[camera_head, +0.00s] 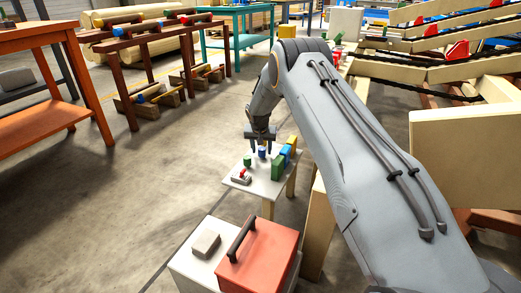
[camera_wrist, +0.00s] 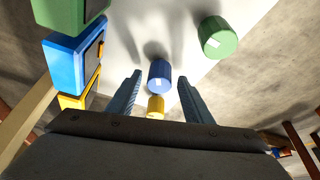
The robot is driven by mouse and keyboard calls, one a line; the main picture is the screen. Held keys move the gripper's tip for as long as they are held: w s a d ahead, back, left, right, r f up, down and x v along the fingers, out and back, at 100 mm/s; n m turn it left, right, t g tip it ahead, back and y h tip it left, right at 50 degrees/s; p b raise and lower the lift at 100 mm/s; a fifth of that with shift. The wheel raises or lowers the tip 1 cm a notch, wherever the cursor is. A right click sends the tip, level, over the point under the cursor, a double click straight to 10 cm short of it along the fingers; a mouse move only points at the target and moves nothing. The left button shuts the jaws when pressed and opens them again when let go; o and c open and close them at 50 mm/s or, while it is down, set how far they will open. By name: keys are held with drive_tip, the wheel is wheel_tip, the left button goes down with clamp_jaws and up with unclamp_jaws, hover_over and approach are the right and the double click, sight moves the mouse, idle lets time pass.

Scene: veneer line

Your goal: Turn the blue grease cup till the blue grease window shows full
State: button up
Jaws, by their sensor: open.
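The blue grease cup (camera_wrist: 160,76) is a short blue cylinder with a white mark, standing on a small white table. In the wrist view it lies between the two open fingers of my gripper (camera_wrist: 160,92), with a gap on each side. In the head view my gripper (camera_head: 261,136) points down just above the blue cup (camera_head: 262,154). The blue grease window (camera_wrist: 66,64) is a blue block at the left of the wrist view. Its dark display face is seen at a steep angle, so its level cannot be read.
A green cup (camera_wrist: 218,37) and a yellow cup (camera_wrist: 156,106) stand near the blue one. Green (camera_wrist: 62,14) and yellow (camera_wrist: 78,98) window blocks flank the blue block. A small red-handled item (camera_head: 241,176) sits at the table's front. A red toolbox (camera_head: 258,256) stands nearer me.

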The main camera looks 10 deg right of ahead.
drive_tip(key=d+p+v, duration=0.1)
drive_tip(key=p+v, duration=0.1)
drive_tip(key=v, duration=0.5)
drive_tip(key=shift+s+a+r+p, duration=0.2)
drive_tip(key=shift+a+r+p, duration=0.15)
drive_tip(key=shift+a, duration=0.2)
drive_tip(key=shift+a, duration=0.1)
